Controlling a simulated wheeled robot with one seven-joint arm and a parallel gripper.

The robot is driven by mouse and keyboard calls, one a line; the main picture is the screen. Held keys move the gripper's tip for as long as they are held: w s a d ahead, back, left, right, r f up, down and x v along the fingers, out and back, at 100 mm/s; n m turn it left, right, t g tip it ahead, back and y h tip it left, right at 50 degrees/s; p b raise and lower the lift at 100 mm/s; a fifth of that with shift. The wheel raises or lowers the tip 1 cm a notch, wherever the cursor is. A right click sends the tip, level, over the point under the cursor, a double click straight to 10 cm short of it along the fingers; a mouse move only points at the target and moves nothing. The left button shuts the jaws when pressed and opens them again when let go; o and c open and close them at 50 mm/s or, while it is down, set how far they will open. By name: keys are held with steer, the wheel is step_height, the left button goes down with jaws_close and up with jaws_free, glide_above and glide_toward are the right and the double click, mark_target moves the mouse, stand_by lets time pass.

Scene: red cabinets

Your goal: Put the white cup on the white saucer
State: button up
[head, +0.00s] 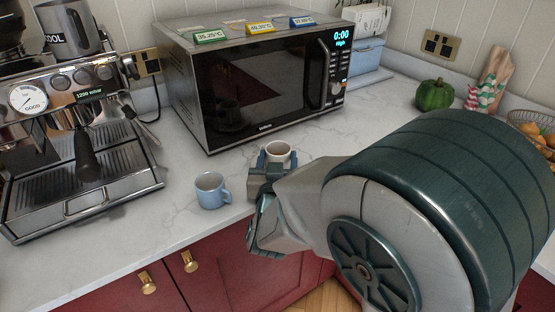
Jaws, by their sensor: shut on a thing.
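The white cup (278,149) is upright in front of the microwave, with its dark inside showing. My gripper (277,158) is shut on the cup, with a finger on either side of it. My gripper and wrist hide the cup's lower part, so I cannot tell whether it touches the counter. I see no white saucer in the head view; my large arm covers much of the counter on the right.
A light blue mug (209,191) stands on the counter left of my gripper. A microwave (255,85) stands behind, and a coffee machine (75,140) is at the left. A green pumpkin (435,95) and a fruit basket (534,124) are at the right.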

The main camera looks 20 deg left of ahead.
steer(key=shift+f, duration=0.2)
steer(key=o, duration=1.1)
steer(key=shift+r, duration=0.1)
steer(key=shift+r+p, duration=0.5)
steer(key=shift+s+r, duration=0.15)
steer(key=shift+s, duration=0.15)
steer(key=shift+b+v, duration=3)
steer(key=shift+v, duration=2.7)
